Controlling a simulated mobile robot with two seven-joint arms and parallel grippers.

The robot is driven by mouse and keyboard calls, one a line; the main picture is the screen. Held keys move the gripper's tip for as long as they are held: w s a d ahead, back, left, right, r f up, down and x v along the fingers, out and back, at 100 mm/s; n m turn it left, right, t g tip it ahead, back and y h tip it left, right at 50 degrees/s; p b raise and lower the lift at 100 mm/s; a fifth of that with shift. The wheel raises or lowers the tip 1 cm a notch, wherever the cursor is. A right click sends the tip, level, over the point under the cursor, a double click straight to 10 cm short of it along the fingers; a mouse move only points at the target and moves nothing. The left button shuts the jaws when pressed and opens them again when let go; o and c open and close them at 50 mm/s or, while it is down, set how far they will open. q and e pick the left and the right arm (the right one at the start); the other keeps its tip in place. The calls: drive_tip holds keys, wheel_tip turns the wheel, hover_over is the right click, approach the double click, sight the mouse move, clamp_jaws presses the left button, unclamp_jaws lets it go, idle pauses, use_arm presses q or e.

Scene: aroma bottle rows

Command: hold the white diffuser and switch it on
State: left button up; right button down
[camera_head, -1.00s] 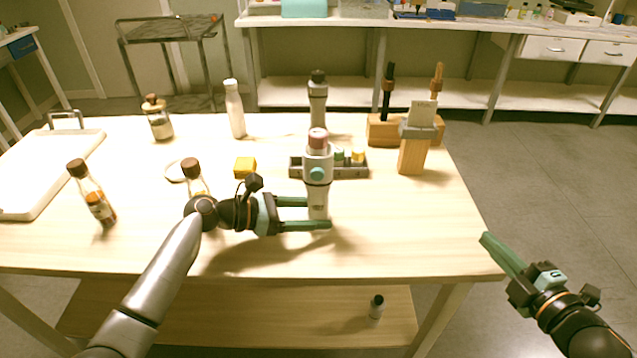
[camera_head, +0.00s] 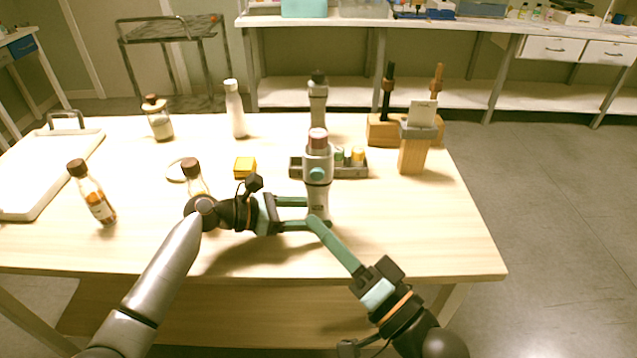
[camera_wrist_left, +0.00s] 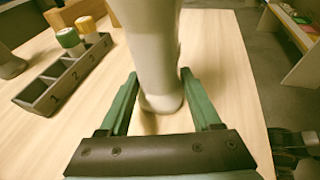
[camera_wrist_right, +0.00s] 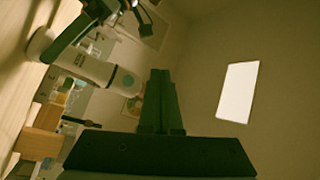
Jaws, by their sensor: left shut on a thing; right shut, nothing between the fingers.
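The white diffuser (camera_head: 318,165) stands upright on the table, with a pinkish-brown cap and a round teal button (camera_head: 316,175) on its front. My left gripper (camera_head: 305,212) is shut around its lower body; the left wrist view shows the white body (camera_wrist_left: 155,50) between the fingers. My right gripper (camera_head: 314,221) is shut and empty, its tips in front of the diffuser's lower part, below the button. In the right wrist view the diffuser (camera_wrist_right: 85,65) lies sideways in the picture, beside the closed fingers (camera_wrist_right: 160,100). I cannot tell whether the right fingertips touch it.
A grey numbered rack (camera_head: 345,171) with small bottles stands just behind the diffuser. A wooden block with a card (camera_head: 412,155) is at right, a yellow cube (camera_head: 244,167) and a brown-capped bottle (camera_head: 195,180) at left. The table's front right is clear.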

use_arm(q)
drive_tip(key=shift+f, duration=0.1)
use_arm(e)
drive_tip(key=w, duration=0.8)
drive_tip(key=shift+w, duration=0.15)
drive_tip(key=shift+w+d, duration=0.1)
idle(1.7)
drive_tip(key=shift+w, duration=0.35)
drive_tip(key=shift+s, duration=0.45)
drive_tip(key=s, duration=0.6)
idle(0.5)
